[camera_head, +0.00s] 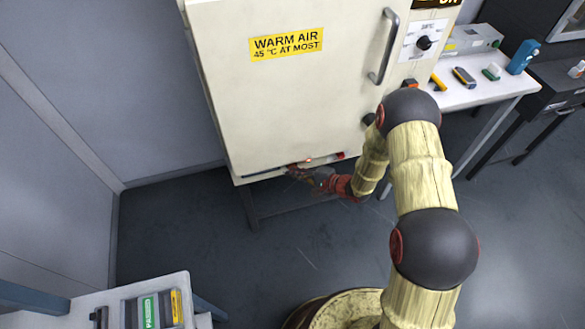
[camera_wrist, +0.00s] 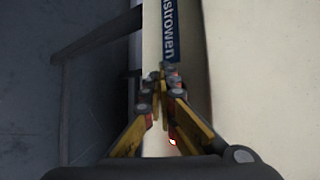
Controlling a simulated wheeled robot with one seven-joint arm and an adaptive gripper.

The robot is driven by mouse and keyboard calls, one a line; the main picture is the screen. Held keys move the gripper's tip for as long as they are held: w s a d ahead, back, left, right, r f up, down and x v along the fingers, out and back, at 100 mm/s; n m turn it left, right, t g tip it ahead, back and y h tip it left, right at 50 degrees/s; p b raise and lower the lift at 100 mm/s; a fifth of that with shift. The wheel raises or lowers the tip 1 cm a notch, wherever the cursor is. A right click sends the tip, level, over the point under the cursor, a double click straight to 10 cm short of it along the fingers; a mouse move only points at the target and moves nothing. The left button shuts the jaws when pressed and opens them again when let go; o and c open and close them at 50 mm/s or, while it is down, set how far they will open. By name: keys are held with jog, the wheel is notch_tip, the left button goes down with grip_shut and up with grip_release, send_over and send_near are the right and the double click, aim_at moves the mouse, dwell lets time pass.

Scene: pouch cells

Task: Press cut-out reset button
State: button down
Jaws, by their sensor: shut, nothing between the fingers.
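The pale warm-air cabinet (camera_head: 290,95) stands in the middle of the head view. Along its bottom edge, a red part (camera_head: 340,155) shows on the lower strip, right of my gripper (camera_head: 292,169). A small reddish glow shows just above the gripper. In the wrist view my gripper (camera_wrist: 163,78) is shut and empty, its tips close to the strip by a dark blue label (camera_wrist: 171,35). A small lit red light (camera_wrist: 172,141) shows beside the right finger. I cannot tell which of these is the reset button, or whether the tips touch the strip.
A white bench (camera_head: 480,93) with tools stands at the right. A table (camera_head: 85,302) with a tray is at lower left. The floor (camera_head: 190,235) before the cabinet is clear.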

jog(key=shift+w, duration=0.25)
jog(key=shift+s, duration=0.15)
dwell(0.4)
jog(key=shift+s+d, duration=0.2)
jog(key=shift+s, duration=0.6)
jog(key=shift+s, duration=0.1)
jog(key=s, duration=0.2)
jog(key=s+d, duration=0.1)
jog(key=s, duration=0.1)
jog(key=shift+s+d+b, duration=0.2)
jog(key=shift+s+b, duration=0.1)
dwell(0.7)
